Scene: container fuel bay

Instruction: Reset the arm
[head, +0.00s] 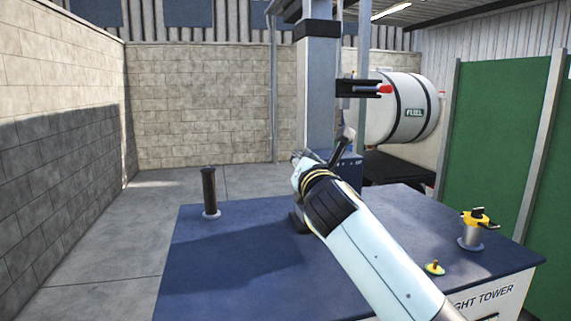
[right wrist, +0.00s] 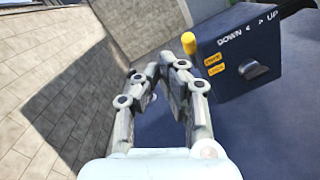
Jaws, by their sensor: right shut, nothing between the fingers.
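My right arm comes in from the lower right of the head view. Its gripper (head: 301,158) is above the blue tower top, just left of the blue control box (head: 349,168) at the mast's foot. In the right wrist view the gripper (right wrist: 160,72) has its fingers drawn together with nothing held. The control box (right wrist: 255,50) is right of the fingers and apart from them. It carries a yellow-tipped lever (right wrist: 189,43), a dark knob (right wrist: 258,68) and the words DOWN and UP. My left gripper is not in view.
The blue tower top (head: 210,265) bears a black post (head: 209,190), a yellow-topped fitting (head: 474,230) and a small yellow knob (head: 434,267). The grey mast (head: 318,90) rises behind my gripper. A fuel tank (head: 400,107) stands beyond it. Open floor lies at left.

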